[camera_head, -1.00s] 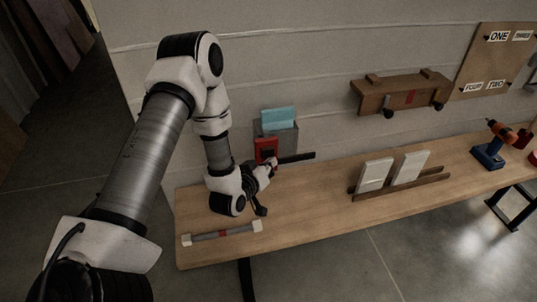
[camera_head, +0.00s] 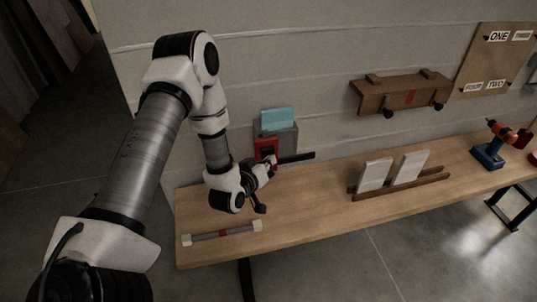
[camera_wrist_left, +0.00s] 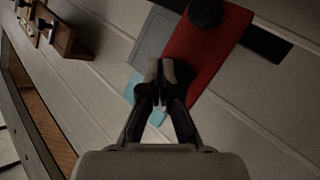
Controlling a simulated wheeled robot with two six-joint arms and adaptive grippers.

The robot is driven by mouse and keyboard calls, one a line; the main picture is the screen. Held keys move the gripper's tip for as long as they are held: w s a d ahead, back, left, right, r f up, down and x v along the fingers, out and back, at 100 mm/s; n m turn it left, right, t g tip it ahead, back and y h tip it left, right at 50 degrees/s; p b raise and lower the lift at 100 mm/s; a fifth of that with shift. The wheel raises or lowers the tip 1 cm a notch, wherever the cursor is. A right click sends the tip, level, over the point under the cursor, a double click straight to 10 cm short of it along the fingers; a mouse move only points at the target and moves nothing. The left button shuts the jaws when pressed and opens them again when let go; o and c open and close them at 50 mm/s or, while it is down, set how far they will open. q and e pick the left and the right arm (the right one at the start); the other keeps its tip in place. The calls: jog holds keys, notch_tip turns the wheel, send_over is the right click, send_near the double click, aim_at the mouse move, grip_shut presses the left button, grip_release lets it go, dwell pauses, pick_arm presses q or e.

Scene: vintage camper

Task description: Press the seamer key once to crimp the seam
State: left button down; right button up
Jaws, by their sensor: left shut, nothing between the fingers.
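The seamer appears to be the red panel (camera_head: 264,146) on the wall above the left part of the bench. In the left wrist view the red panel (camera_wrist_left: 208,48) has a round black knob (camera_wrist_left: 206,13) that looks like its key. My left gripper (camera_head: 273,163) is shut and empty, just in front of the panel's lower part. In the left wrist view its closed fingertips (camera_wrist_left: 161,72) overlap the panel's edge, apart from the black knob. I cannot tell whether they touch the panel. My right gripper is out of view.
A grey box (camera_head: 288,138) with a light blue piece (camera_head: 278,118) and a black bar (camera_head: 298,158) adjoin the panel. On the bench (camera_head: 310,215) lie a grey rod (camera_head: 222,234), white blocks in a wooden rack (camera_head: 402,188) and a drill (camera_head: 488,152). A wooden shelf (camera_head: 405,92) hangs right.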

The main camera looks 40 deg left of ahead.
pick_arm(q)
jog(key=shift+w+a, duration=0.4)
jog(key=shift+a, duration=0.1)
dwell(0.6)
dwell(0.3)
jog(key=shift+s+d, duration=0.7)
jog(key=shift+d, duration=0.1)
jog(key=shift+b, duration=0.3)
jog(key=s+d+b, duration=0.2)
jog(key=s+d, duration=0.1)
jog(key=shift+s+d, duration=0.1)
jog(key=shift+d, duration=0.3)
